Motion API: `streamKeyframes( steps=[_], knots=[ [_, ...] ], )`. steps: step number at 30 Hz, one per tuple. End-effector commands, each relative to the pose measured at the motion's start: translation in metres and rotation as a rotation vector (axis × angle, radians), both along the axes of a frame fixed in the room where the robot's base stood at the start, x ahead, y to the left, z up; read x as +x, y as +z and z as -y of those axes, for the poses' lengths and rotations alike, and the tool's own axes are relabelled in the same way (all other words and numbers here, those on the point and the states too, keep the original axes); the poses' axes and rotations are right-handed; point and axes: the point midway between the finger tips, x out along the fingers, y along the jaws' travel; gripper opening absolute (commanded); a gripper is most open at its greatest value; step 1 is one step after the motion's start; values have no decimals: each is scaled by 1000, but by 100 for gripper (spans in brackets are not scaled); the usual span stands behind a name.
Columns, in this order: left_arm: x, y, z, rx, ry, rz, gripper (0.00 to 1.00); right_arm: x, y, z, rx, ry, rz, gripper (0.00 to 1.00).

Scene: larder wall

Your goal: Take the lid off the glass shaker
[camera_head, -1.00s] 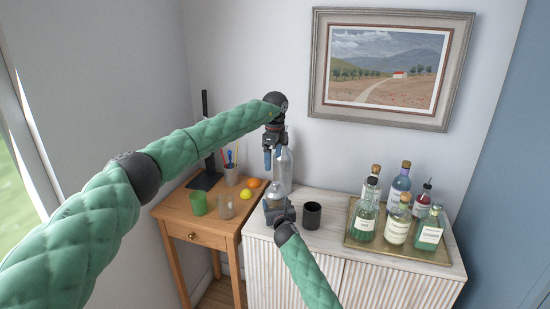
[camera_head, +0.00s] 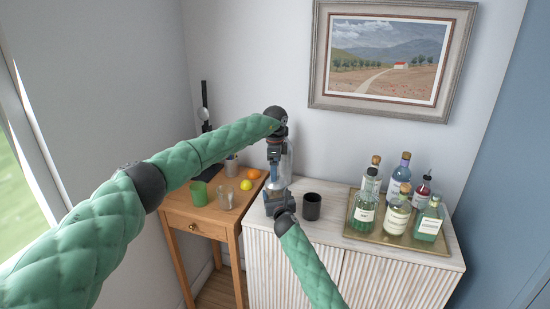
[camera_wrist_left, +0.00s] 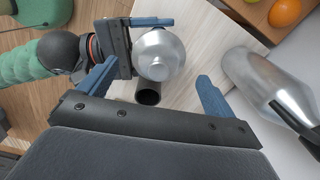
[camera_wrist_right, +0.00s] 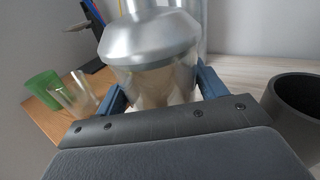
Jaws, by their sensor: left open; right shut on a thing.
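The glass shaker has a clear body (camera_wrist_right: 155,85) and a domed silver metal lid (camera_wrist_right: 148,42) with a narrower cap. It stands upright near the left end of the cabinet. My right gripper (camera_wrist_right: 160,92) is shut around the glass body, below the lid. My left gripper (camera_wrist_left: 156,86) is open and points down just above the shaker. In the left wrist view the lid (camera_wrist_left: 160,52) shows beyond the line between its fingertips, with no visible contact. In the head view the two grippers hide most of the shaker.
A tray (camera_head: 398,240) of several bottles stands farther right. A wooden side table (camera_head: 190,216) holds glasses and fruit at left.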

Motion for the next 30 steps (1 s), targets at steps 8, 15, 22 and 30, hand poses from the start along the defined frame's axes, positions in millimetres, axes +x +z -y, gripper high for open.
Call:
streamKeyframes(
  steps=[8, 15, 22, 30],
  knots=[
    [0, -31, 0, 1, 0, 0, 91, 0, 0, 0, 0, 0, 0, 30],
    [0, -39, 0, 1, 0, 0, 91, 0, 0, 0, 0, 0, 0, 30],
    [0, -39, 0, 1, -1, 0, 83, 0, 0, 0, 0, 0, 0, 30],
    [0, -39, 0, 1, -1, 0, 39, 0, 0, 0, 0, 0, 0, 30]
  ],
)
